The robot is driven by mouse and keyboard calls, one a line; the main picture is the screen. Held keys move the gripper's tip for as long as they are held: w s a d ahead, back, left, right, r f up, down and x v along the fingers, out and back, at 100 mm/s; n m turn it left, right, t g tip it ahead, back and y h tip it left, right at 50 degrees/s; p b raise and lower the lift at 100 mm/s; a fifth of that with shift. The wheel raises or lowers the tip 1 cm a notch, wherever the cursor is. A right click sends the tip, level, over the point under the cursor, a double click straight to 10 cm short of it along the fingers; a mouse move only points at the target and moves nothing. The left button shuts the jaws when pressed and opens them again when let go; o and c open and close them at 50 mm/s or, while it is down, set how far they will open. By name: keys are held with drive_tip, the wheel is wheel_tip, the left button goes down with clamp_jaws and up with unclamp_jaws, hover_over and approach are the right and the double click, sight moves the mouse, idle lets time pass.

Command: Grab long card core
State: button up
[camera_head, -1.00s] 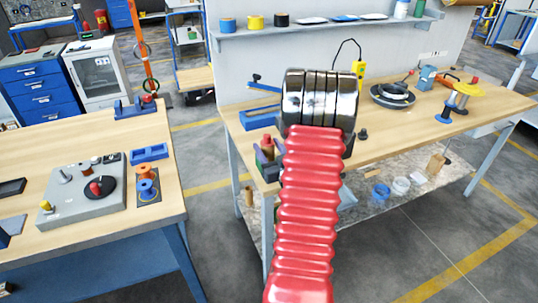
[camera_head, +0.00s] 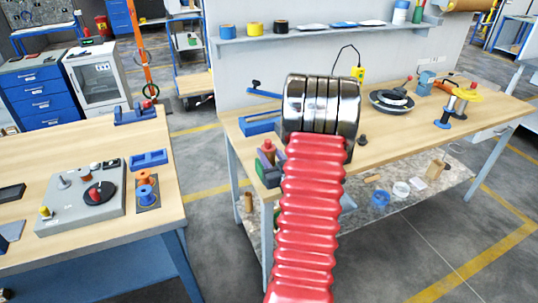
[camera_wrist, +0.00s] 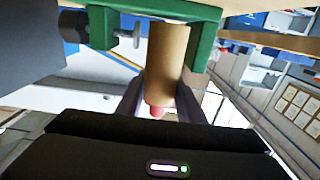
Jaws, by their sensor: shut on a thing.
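In the wrist view a brown card core (camera_wrist: 170,52) stands between the two dark fingers of my gripper (camera_wrist: 160,100). My gripper is shut on the core near its lower end in that picture. A green holder (camera_wrist: 205,42) has a part on each side of the core; I cannot tell if the core touches it. A small pink-red tip shows at the core's near end. In the head view my gripper and the core are hidden behind my red ribbed arm.
A dark knob with a bolt (camera_wrist: 75,24) is left of the holder in the wrist view. A second table (camera_head: 90,150) stands left, across a floor gap.

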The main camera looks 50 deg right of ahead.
drive_tip(key=s+a+r, duration=0.1)
drive_tip(key=s+r, duration=0.2)
drive_tip(key=s, duration=0.3)
drive_tip(key=s+a+r, duration=0.2)
drive_tip(key=s+r, duration=0.2)
drive_tip(key=s, duration=0.3)
drive_tip(key=shift+a+r, duration=0.2)
drive_tip(key=shift+a, duration=0.1)
